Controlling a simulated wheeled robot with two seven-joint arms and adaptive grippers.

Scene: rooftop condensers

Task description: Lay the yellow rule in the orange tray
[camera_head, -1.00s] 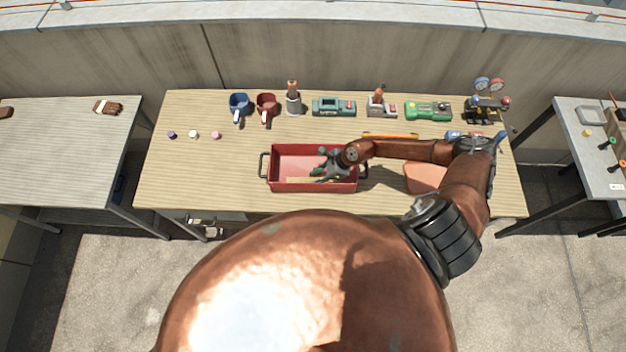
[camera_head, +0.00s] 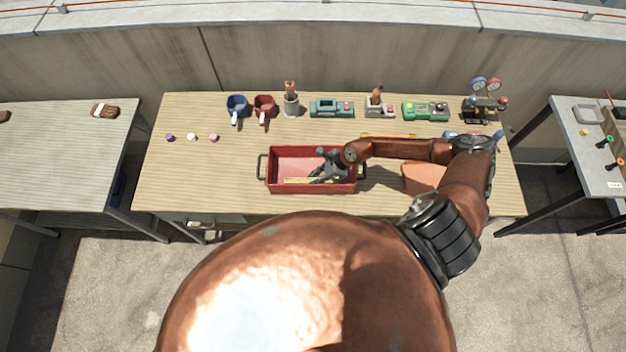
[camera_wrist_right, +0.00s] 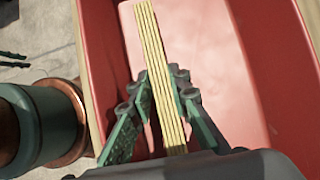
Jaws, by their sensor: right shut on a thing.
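The yellow rule (camera_head: 296,181) is a narrow folded bundle of strips inside the outline of a red tray (camera_head: 283,153) with dark handles at its ends. My right gripper (camera_head: 319,179) reaches down into that tray from the right. In the right wrist view my right gripper (camera_wrist_right: 156,88) is shut on the rule (camera_wrist_right: 158,45), its green-padded fingers on both sides. The red tray floor (camera_wrist_right: 215,60) lies beyond; I cannot tell whether the rule touches it. A salmon-orange flat thing (camera_head: 420,178) lies right of the tray, partly hidden by my arm. My left gripper is not seen.
Along the back stand a blue cup (camera_head: 236,104), a red cup (camera_head: 264,104), green devices (camera_head: 425,111) and a gauge set (camera_head: 485,100). A yellow-orange bar (camera_head: 388,136) lies behind my forearm. The table left of the tray is mostly clear.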

